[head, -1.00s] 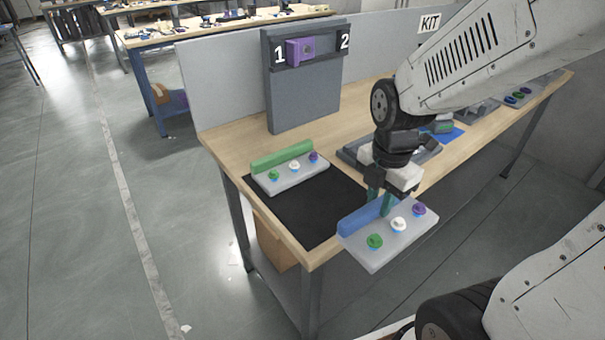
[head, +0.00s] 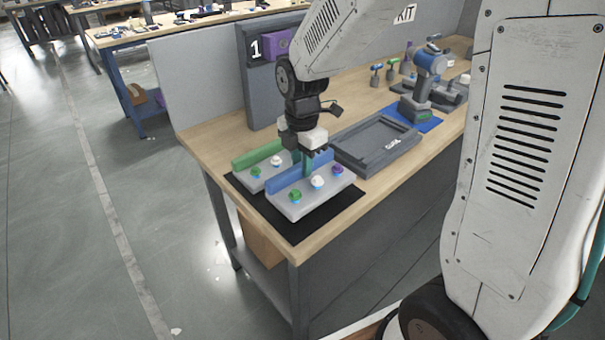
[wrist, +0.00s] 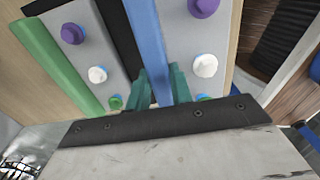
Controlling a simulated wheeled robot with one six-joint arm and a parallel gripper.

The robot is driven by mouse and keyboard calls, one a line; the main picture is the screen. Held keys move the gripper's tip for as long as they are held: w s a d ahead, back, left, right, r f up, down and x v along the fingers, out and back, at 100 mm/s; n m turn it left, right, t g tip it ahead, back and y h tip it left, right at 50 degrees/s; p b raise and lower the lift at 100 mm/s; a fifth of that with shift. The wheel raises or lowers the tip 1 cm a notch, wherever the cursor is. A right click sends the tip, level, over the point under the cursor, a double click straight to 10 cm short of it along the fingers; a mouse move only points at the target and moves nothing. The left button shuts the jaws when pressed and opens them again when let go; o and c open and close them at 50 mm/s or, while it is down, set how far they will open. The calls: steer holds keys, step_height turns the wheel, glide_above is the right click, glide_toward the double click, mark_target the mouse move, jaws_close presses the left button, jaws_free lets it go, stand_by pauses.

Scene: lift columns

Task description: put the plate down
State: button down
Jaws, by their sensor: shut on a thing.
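My gripper (head: 308,164) is shut on the blue rail of a grey plate (head: 308,202) with a green, a white and a purple knob. In the wrist view the blue rail (wrist: 148,45) runs between the teal fingers. The plate is about level over the front part of the black mat (head: 325,217); I cannot tell whether it touches the mat. A second plate with a green rail (head: 256,154) and similar knobs lies on the mat behind and to the left, close beside it. In the wrist view the green rail (wrist: 58,65) is at left, with a dark strip between the plates.
A grey tray (head: 350,165) stands on the wooden bench (head: 212,137) just right of the mat. Beyond it, a blue and grey device (head: 430,65) stands on a blue pad. A grey upright panel (head: 262,98) with a purple block is behind. Bare mat shows along the front edge.

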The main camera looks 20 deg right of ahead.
steer(key=shift+s+f, duration=0.1)
steer(key=shift+f, duration=1.6)
steer(key=shift+f, duration=0.15)
steer(key=c, duration=1.2)
jaws_free()
steer(key=shift+c, duration=0.2)
step_height(320, 180, up, 12)
steer(key=shift+r, duration=0.2)
steer(key=s+d+r+m, duration=0.2)
steer(key=s+m, duration=0.8)
steer(key=s, duration=0.2)
steer(key=s+d+r+m+t, duration=0.1)
steer(key=s+d+r+m, duration=0.1)
steer(key=s+m, duration=0.9)
steer(key=shift+s+r+m, duration=0.3)
steer(key=shift+s+r, duration=0.3)
steer(key=shift+r, duration=0.05)
